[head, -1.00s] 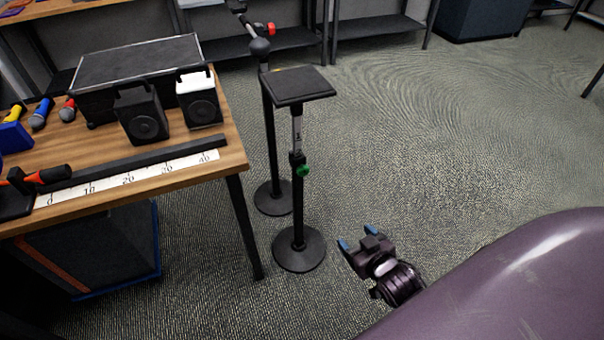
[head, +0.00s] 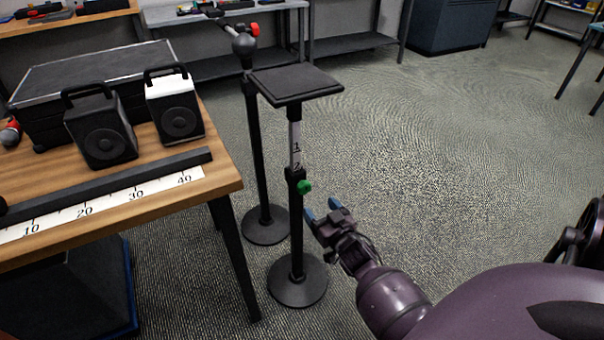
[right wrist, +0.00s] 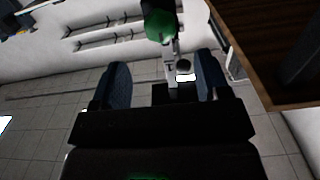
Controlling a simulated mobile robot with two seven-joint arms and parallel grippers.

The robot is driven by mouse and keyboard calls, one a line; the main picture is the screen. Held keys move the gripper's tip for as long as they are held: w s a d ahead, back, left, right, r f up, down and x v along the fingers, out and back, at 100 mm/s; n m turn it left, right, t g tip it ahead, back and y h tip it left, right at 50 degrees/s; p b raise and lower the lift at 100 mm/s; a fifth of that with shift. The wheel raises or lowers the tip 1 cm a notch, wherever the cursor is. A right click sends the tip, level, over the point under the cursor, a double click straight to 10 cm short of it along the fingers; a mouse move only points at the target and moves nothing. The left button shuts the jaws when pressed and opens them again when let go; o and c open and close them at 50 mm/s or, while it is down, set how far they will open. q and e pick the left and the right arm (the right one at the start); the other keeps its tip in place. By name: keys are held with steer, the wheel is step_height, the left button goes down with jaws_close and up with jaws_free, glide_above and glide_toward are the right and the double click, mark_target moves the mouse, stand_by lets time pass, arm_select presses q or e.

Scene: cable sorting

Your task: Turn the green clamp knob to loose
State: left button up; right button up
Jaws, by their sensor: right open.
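The green clamp knob (head: 305,187) sits on the right side of the black stand's pole, just below a pale strip marked 1 and 2 (head: 296,145). The stand has a flat black top plate (head: 294,83) and a round base (head: 297,280). My right gripper (head: 323,212) is open and empty, a little below and to the right of the knob, apart from it. In the right wrist view the knob (right wrist: 159,25) shows beyond the two blue fingertips (right wrist: 162,88), above the gap between them. My left gripper is not in view.
A second stand (head: 259,170) with a red-knobbed head stands just behind. The wooden table (head: 225,172) with two speakers (head: 100,130) and a ruler strip is close on the left. The carpet at the right is open.

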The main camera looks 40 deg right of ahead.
mark_target(306, 190)
steer(key=b+x, duration=0.1)
steer(key=x, duration=0.7)
steer(key=shift+f+b, duration=0.15)
steer(key=shift+b, duration=0.2)
steer(key=shift+w+d, duration=0.15)
steer(key=shift+w, duration=0.5)
steer(key=c, duration=0.9)
